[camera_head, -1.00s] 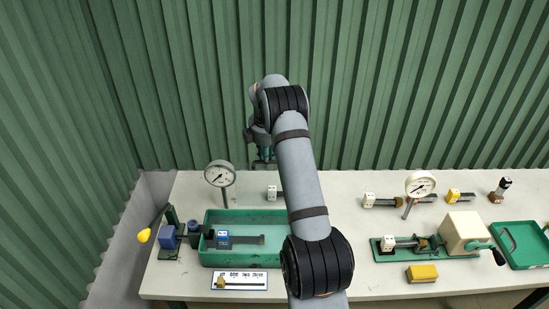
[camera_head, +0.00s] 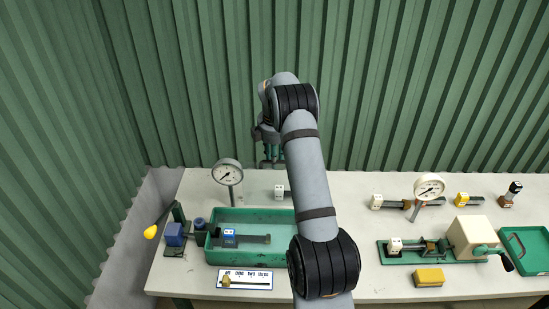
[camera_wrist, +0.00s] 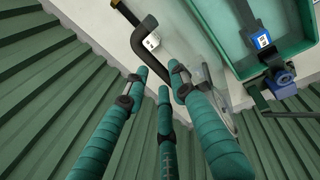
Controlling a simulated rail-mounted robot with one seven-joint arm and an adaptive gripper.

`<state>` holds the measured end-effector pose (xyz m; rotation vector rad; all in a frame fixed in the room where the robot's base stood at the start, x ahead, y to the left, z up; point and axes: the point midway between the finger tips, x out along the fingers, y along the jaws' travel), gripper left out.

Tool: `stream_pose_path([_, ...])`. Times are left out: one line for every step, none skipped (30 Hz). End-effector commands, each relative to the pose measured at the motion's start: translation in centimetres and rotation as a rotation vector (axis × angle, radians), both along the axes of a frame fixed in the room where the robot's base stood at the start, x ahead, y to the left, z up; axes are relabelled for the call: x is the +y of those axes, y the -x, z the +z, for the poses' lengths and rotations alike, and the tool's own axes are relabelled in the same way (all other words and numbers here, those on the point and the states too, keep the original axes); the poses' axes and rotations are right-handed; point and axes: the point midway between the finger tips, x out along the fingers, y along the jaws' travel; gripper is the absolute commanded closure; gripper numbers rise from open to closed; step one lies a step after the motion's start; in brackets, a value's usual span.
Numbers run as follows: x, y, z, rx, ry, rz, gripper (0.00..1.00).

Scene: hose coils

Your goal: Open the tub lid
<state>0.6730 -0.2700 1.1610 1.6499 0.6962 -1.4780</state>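The green tub (camera_head: 285,256) stands at the left of the bench, and part of it shows at the top right of the wrist view (camera_wrist: 225,55). Its pale green inner area shows, and I cannot tell whether a clear lid covers it. A dark bar with a blue labelled block (camera_head: 230,235) lies across it; the block also shows in the wrist view (camera_wrist: 262,40). My gripper (camera_head: 272,163) hangs above the back of the bench, beyond the tub and clear of it. Its teal fingers (camera_wrist: 162,80) are apart with nothing between them.
A dial gauge (camera_head: 228,172) stands behind the tub. A blue block with a yellow-knobbed lever (camera_head: 151,232) is to its left. A labelled card (camera_head: 245,280) lies in front. A black clamp (camera_wrist: 143,45) lies near my fingers. A cream crank box (camera_head: 470,236) stands to the right.

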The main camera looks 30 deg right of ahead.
Motion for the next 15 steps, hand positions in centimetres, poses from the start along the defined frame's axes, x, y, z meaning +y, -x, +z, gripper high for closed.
stream_pose_path([-0.2, 0.2, 0.4, 0.000, 0.005, 0.002, 0.73])
stream_pose_path([-0.1, 0.3, 1.1, -0.002, 0.006, 0.001, 0.73])
stream_pose_path([0.0, 0.5, 2.0, -0.005, 0.006, 0.002, 0.73])
stream_pose_path([0.1, 0.5, 2.8, -0.009, 0.008, 0.002, 0.73])
stream_pose_path([0.1, 0.6, 3.5, -0.011, 0.009, 0.002, 0.73])
stream_pose_path([0.3, 0.8, 4.6, -0.014, 0.011, 0.002, 0.73])
stream_pose_path([0.4, 0.9, 5.3, -0.016, 0.010, 0.001, 0.73])
stream_pose_path([0.5, 1.1, 6.0, -0.017, 0.010, 0.000, 0.73])
stream_pose_path([0.6, 1.3, 6.9, -0.018, 0.009, -0.001, 0.73])
stream_pose_path([0.7, 1.5, 7.5, -0.018, 0.009, -0.001, 0.73])
stream_pose_path([0.8, 1.6, 8.1, -0.018, 0.009, -0.001, 0.73])
stream_pose_path([0.9, 1.8, 8.9, -0.018, 0.009, -0.002, 0.73])
stream_pose_path([1.0, 1.9, 9.4, -0.019, 0.009, -0.002, 0.73])
stream_pose_path([1.1, 2.1, 9.8, -0.018, 0.009, -0.003, 0.73])
stream_pose_path([1.2, 2.2, 10.4, -0.019, 0.009, -0.001, 0.73])
